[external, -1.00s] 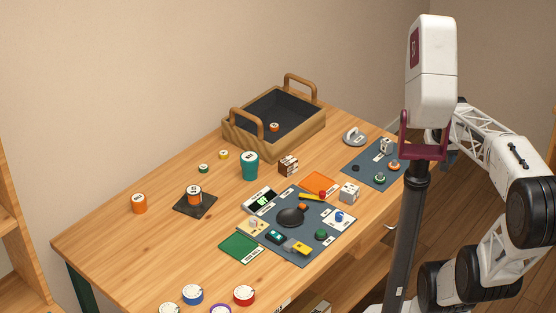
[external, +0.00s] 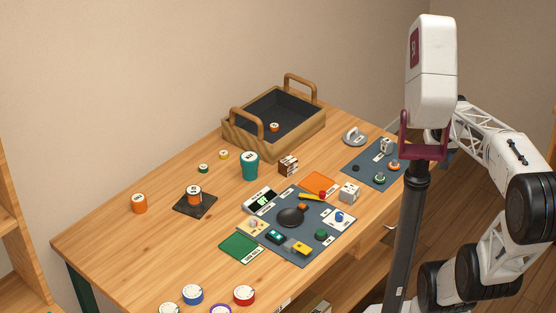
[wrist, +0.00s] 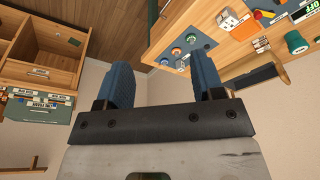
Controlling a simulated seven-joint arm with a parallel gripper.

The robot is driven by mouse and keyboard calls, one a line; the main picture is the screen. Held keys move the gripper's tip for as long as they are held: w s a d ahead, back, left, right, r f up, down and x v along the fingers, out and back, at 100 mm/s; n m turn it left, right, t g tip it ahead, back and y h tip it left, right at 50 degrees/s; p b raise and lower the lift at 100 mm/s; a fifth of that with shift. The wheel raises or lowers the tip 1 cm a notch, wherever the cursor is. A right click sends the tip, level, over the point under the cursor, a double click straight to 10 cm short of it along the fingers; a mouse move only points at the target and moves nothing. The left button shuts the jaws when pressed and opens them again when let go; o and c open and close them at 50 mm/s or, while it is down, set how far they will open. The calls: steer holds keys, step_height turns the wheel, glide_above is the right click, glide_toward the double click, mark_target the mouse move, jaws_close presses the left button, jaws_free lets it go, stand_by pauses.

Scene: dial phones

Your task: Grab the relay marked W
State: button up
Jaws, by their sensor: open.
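I cannot pick out the relay marked W, because the labels on the small parts are too small to read. Small labelled parts include a white cube (external: 349,192), a brown and white cube (external: 288,166) and a yellow block (external: 301,248) on or near the grey mat (external: 291,257). My gripper (wrist: 163,80) shows in the wrist view with two blue fingers spread wide and nothing between them. It is off the table, with the table's items beyond it at the upper right of that view. It cannot be made out in the external view.
A wooden tray (external: 265,146) with raised handles stands at the back. A teal cup (external: 250,166), an orange cylinder (external: 139,203) and a dark square pad (external: 186,210) are on the table. Round dials, including a red one (external: 244,295), lie at the front. The table's left part is mostly clear.

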steer(key=w+n, duration=0.2)
steer(key=w, duration=0.9)
steer(key=n+g, duration=0.3)
steer(key=n, duration=0.2)
glide_above(388, 140)
step_height(388, 140, down, 22)
steer(key=shift+s+f, duration=0.1)
steer(key=shift+f, duration=0.05)
steer(key=shift+w+f, duration=0.25)
steer(key=shift+f, duration=1.25)
steer(key=shift+f, duration=0.1)
